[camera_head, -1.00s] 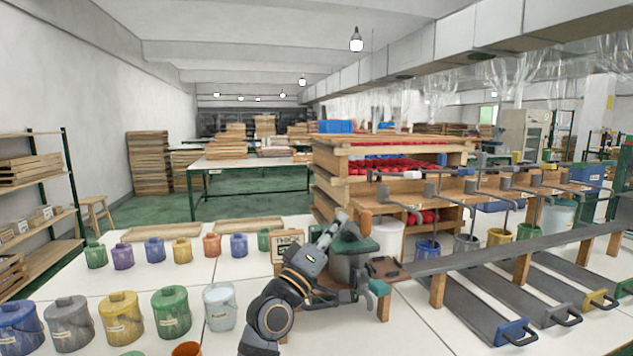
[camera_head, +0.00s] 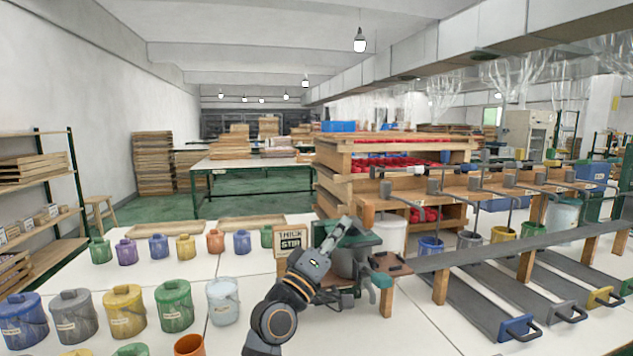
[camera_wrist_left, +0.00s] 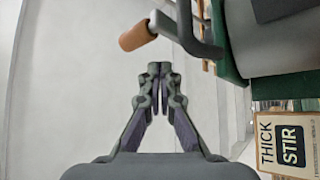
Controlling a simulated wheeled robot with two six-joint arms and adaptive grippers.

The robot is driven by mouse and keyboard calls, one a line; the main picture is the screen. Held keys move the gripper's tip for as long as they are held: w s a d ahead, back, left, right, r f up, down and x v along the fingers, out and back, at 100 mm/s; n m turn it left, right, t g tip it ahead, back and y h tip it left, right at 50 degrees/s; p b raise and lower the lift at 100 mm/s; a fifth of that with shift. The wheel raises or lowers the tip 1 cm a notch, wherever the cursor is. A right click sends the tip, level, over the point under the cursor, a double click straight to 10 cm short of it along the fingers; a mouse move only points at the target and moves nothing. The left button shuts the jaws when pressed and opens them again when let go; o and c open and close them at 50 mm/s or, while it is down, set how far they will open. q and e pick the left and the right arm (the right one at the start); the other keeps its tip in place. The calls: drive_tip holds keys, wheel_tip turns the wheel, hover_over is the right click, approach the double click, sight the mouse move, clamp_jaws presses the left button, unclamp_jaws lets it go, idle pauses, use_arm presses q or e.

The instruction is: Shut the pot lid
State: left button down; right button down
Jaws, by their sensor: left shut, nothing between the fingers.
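A grey pot (camera_head: 345,264) with a green part on top stands in a wooden stand at mid-table, partly behind my left arm. In the left wrist view the large grey cylinder (camera_wrist_left: 272,28), a green edge and a grey lever with an orange handle (camera_wrist_left: 138,35) fill the upper right. I cannot tell for sure which part is the lid or how far open it is. My left gripper (camera_head: 341,228) is by the pot's top. Its fingers (camera_wrist_left: 158,72) are together and empty, apart from the handle in that view. My right gripper is not in view.
A "THICK STIR" sign (camera_head: 289,241) stands just left of the pot; it also shows in the left wrist view (camera_wrist_left: 284,143). Several coloured lidded pots line the left of the white table. A grey rail (camera_head: 500,249) on wooden posts runs at the right.

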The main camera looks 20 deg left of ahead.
use_arm(q)
drive_tip(key=v, duration=1.2)
drive_tip(key=shift+r, duration=0.1)
